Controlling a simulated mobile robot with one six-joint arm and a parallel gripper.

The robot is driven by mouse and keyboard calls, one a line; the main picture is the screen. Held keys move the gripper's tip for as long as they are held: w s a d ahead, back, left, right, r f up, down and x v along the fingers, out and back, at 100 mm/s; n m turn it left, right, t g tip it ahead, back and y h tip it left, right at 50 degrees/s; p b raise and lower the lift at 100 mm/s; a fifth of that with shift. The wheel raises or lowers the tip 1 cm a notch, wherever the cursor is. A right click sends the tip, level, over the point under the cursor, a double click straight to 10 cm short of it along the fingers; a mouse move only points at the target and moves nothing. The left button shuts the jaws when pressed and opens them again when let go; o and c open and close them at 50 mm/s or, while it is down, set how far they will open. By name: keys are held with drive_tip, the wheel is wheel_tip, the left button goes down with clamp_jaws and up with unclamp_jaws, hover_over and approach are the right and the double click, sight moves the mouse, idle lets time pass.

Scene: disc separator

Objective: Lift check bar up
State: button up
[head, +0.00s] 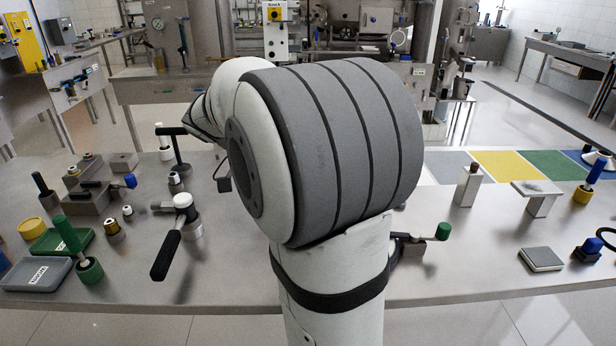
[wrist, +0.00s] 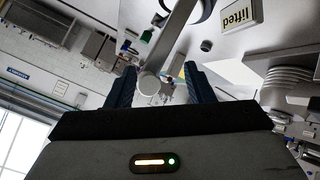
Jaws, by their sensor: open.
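In the wrist view my gripper (wrist: 160,70) is open, with its two dark blue fingers apart. A pale grey bar with a round end (wrist: 148,85), which looks like the check bar, shows between the fingers. It slants up toward the top of the picture. I cannot tell whether it is within the grasp or beyond the fingertips, and no finger is clearly touching it. A square plate reading "lifted" (wrist: 243,15) is on the pale panel to the upper right. In the head view my arm hides the check bar, and my gripper's fingers cannot be made out.
A steel bench (head: 240,270) spans the head view. Its left side holds a black-handled lever (head: 180,225), a green-handled tool (head: 75,245) and a grey tray (head: 37,273). Small blocks and a green-knobbed lever (head: 435,234) stand to the right. Coloured panels (head: 508,165) line the back right.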

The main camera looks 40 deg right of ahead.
drive_tip(key=v, duration=0.8)
drive_tip(key=shift+f, duration=0.1)
drive_tip(key=shift+c, duration=0.5)
